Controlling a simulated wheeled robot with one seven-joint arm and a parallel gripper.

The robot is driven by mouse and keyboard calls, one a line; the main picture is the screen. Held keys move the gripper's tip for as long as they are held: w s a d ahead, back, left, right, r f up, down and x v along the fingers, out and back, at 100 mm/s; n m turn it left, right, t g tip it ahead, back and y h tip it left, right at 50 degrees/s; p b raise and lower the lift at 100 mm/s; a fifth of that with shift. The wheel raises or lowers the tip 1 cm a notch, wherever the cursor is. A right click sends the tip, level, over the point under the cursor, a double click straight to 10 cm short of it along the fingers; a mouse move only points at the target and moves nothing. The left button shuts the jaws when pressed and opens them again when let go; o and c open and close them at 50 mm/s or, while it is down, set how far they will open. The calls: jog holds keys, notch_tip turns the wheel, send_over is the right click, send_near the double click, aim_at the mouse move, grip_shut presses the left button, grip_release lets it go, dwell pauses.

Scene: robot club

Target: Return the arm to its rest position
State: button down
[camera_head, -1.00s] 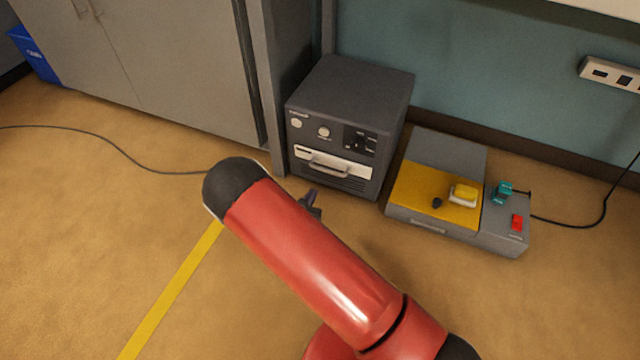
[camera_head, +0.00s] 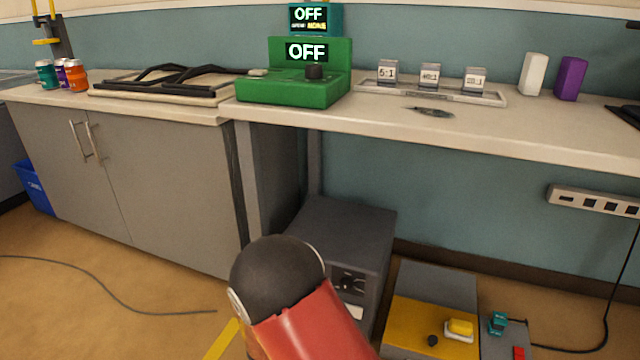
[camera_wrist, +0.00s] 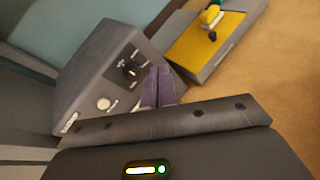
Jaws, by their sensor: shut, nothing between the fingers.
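My red arm with its dark rounded joint (camera_head: 278,275) rises from the bottom of the head view, in front of the grey box on the floor. My gripper is hidden in the head view. In the wrist view my gripper (camera_wrist: 159,75) shows its two fingers together, shut and empty. The grey box (camera_wrist: 98,88) with its knobs lies beyond the fingers, and the yellow-topped device (camera_wrist: 208,45) is at the upper right. I cannot tell the exact gap between fingers and box.
The grey box (camera_head: 345,228) and the yellow-topped device (camera_head: 405,318) stand on the floor under the bench (camera_head: 540,140). A green unit (camera_head: 290,85) reading OFF stands on the bench. A cabinet (camera_head: 170,180) is at the left. A cable (camera_head: 120,295) crosses the floor.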

jog(key=s+d+r+m+g+y+p, duration=0.1)
jog(key=s+d+r+m+g, duration=0.1)
jog(key=s+d+r+m, duration=0.3)
jog(key=s+d+r+m+g+y+p, duration=0.1)
jog(key=s+d+r+m+g, duration=0.25)
jog(key=r, duration=0.45)
jog(key=s+d+r+m+g+y+p, duration=0.2)
jog(key=s+d+r+m, duration=0.15)
jog(key=r+m, duration=0.2)
jog(key=s+r+m+t+y+p, duration=0.3)
jog(key=s+r+m+y, duration=0.3)
jog(key=s+r, duration=0.5)
jog(key=shift+s+a+r+m+t+y, duration=0.3)
jog(key=shift+r+m+t+y, duration=0.1)
jog(key=shift+r+m, duration=0.7)
